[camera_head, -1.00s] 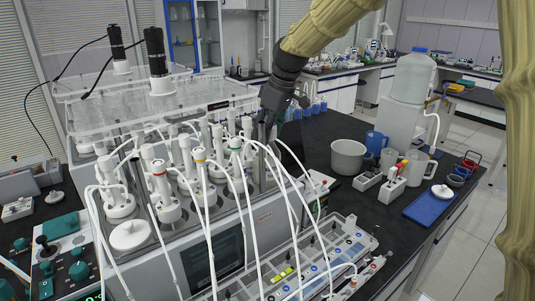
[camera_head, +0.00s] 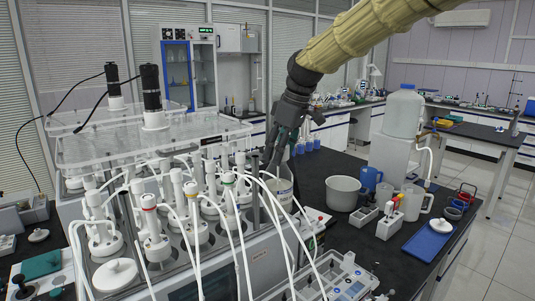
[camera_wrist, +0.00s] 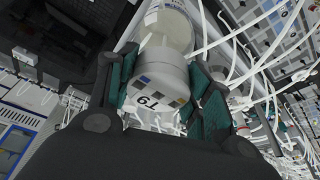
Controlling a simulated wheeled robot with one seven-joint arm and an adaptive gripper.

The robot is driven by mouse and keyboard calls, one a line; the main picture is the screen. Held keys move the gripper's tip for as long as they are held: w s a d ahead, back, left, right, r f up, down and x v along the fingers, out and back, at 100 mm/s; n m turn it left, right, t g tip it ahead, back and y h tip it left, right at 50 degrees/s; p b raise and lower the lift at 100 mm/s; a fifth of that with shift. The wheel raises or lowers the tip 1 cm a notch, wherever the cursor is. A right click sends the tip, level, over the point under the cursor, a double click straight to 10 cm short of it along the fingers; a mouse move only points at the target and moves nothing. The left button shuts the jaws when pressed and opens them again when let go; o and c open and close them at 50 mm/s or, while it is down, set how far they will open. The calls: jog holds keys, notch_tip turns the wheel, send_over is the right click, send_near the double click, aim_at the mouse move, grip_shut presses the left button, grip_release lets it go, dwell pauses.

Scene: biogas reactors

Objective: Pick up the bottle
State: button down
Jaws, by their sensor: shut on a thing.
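The bottle (camera_wrist: 167,30) is clear, with a pale label and a grey cap (camera_wrist: 160,75) that carries a printed tag. In the wrist view the cap sits between the green pads of my gripper (camera_wrist: 165,98), which is shut on it. In the head view my gripper (camera_head: 276,150) points down at the right end of the reactor unit, with the bottle (camera_head: 284,192) below its fingers. White tubes and the fingers hide part of the bottle there. I cannot tell how far its base is from the surface beneath.
The reactor unit (camera_head: 150,150) with several white-capped vessels and looping tubes stands close on the left. A grey pot (camera_head: 342,194), a blue jug (camera_head: 370,178), a vial rack (camera_head: 391,224) and a blue tray (camera_head: 428,241) stand on the black bench to the right.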

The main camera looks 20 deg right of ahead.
jog(key=s+d+p, duration=0.4)
jog(key=s+d, duration=0.3)
jog(key=d, duration=0.3)
jog(key=shift+s+d, duration=0.15)
jog(key=shift+s, duration=0.05)
dwell(0.4)
